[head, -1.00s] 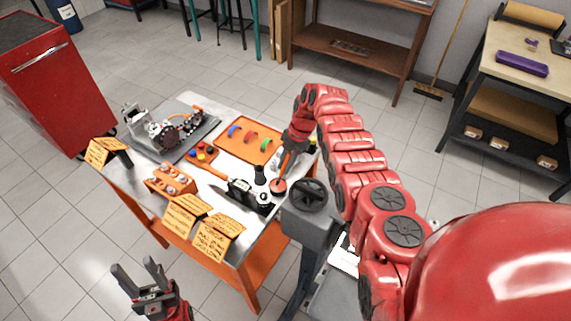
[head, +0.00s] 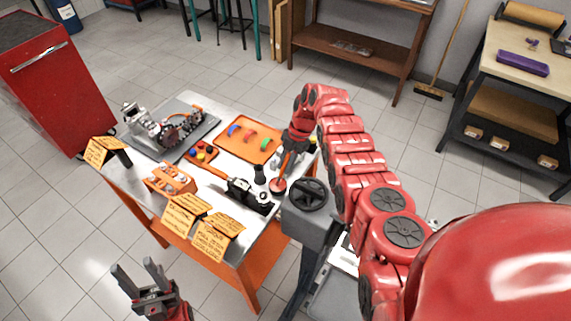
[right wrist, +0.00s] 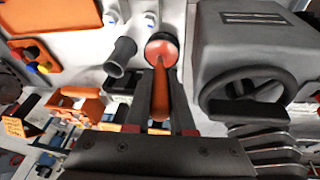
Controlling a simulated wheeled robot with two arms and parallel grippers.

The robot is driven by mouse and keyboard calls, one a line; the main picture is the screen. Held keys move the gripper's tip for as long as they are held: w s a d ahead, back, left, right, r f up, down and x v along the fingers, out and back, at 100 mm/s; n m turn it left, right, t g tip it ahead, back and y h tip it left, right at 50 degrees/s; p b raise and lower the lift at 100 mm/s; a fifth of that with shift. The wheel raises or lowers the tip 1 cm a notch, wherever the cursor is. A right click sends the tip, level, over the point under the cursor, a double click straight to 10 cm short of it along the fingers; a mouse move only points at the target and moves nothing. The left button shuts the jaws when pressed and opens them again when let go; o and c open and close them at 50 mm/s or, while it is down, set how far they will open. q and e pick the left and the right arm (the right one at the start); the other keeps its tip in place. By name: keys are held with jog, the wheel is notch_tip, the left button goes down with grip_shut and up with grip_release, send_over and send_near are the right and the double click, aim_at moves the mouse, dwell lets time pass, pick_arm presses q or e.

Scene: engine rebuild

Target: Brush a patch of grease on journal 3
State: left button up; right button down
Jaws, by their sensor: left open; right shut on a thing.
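The engine (head: 160,132) with its dark crankshaft (head: 186,126) sits on a grey plate at the table's far left corner. Its separate journals are too small to tell apart. My right gripper (head: 291,150) is shut on a brush with an orange handle (right wrist: 160,102), pointing down over the table's right end. A round red pot (head: 278,186) stands right under the brush; it also shows in the right wrist view (right wrist: 161,48). The brush tip meets the pot in the picture, but contact is unclear. My left gripper (head: 137,268) is open and empty, in front of the table.
An orange tray (head: 262,154) with coloured curved shells lies mid-table. A small tray (head: 201,153) with coloured pieces, an orange block (head: 170,180) and a black tool (head: 246,194) are nearer. Orange signs (head: 212,236) line the front edge. A grey machine with a handwheel (head: 309,191) stands right.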

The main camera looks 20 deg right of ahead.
jog(key=shift+s+f+b, duration=0.15)
jog(key=shift+b, duration=0.2)
dwell(1.2)
jog(key=shift+r+p, duration=0.3)
jog(key=shift+r, duration=1.1)
jog(key=shift+r+b, duration=0.35)
jog(key=shift+r, duration=1.85)
